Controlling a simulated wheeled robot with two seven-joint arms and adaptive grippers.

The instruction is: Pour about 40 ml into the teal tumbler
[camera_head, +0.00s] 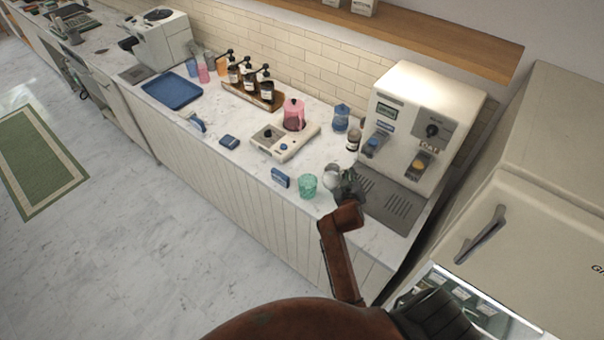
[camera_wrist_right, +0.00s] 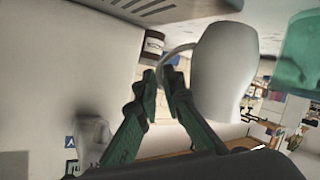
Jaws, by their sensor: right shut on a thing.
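The teal tumbler (camera_head: 307,186) stands upright near the front edge of the counter in the head view. It also shows at the right edge of the right wrist view (camera_wrist_right: 308,55). My right gripper (camera_head: 347,187) is shut on the handle of a pale grey pitcher (camera_head: 332,174), just right of the tumbler. In the right wrist view, the fingertips (camera_wrist_right: 170,78) close on the handle and the pitcher (camera_wrist_right: 220,70) lies between them and the tumbler, with a small gap to the tumbler. The pitcher's contents are hidden. My left gripper is not in view.
A coffee machine (camera_head: 423,120) with a grey drip tray (camera_head: 385,204) stands to the right.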

